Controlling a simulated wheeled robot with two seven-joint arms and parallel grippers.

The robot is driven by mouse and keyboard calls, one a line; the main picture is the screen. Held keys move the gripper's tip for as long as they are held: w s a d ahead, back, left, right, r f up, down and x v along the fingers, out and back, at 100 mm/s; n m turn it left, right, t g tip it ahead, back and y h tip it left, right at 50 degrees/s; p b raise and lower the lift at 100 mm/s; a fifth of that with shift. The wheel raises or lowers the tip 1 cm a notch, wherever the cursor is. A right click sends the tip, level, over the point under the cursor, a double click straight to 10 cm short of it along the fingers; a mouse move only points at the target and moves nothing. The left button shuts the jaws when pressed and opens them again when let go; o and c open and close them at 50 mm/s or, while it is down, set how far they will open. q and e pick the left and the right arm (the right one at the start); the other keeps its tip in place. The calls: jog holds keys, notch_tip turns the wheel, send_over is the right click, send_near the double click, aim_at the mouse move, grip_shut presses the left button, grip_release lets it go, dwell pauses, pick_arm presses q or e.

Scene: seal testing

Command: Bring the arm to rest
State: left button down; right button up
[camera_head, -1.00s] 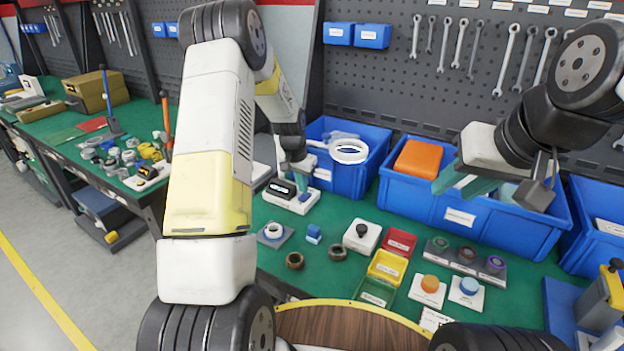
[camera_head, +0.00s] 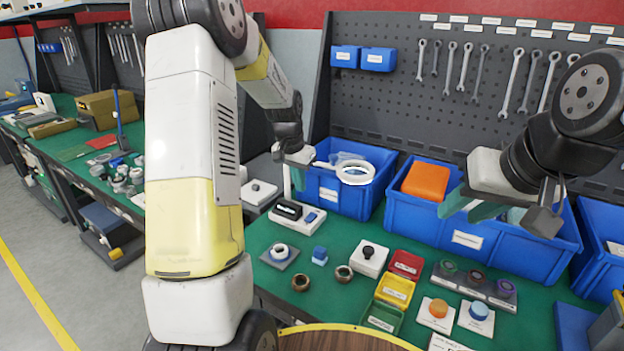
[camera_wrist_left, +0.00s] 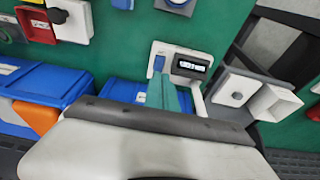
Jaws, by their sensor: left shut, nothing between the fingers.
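My left gripper (camera_head: 288,188) hangs above the back of the green bench, its teal fingers together and empty. Its fingers also show in the left wrist view (camera_wrist_left: 165,94). Just below it in the head view is a white tester with a dark display (camera_head: 297,215), also in the wrist view (camera_wrist_left: 182,64); the fingers look apart from it. My right gripper (camera_head: 474,207) is in front of the large blue bin at the right. Its teal fingers look apart, with nothing seen between them.
A white ring (camera_head: 355,172) shows at a blue bin (camera_head: 345,200), close right of my left gripper. A blue bin (camera_head: 465,238) holds an orange thing (camera_head: 426,182). Small parts, trays and buttons cover the green bench (camera_head: 345,235). A tool pegboard (camera_head: 395,100) stands behind.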

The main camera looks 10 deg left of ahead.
pick_arm(q)
jog(key=s+d+r+n+t, duration=0.2)
jog(key=s+d+r, duration=0.1)
jog(key=s+r, duration=1.2)
jog(key=s+d+r+n+t+h, duration=0.1)
jog(key=s+d+r, duration=0.1)
jog(key=s, duration=1.3)
jog(key=shift+t, duration=0.4)
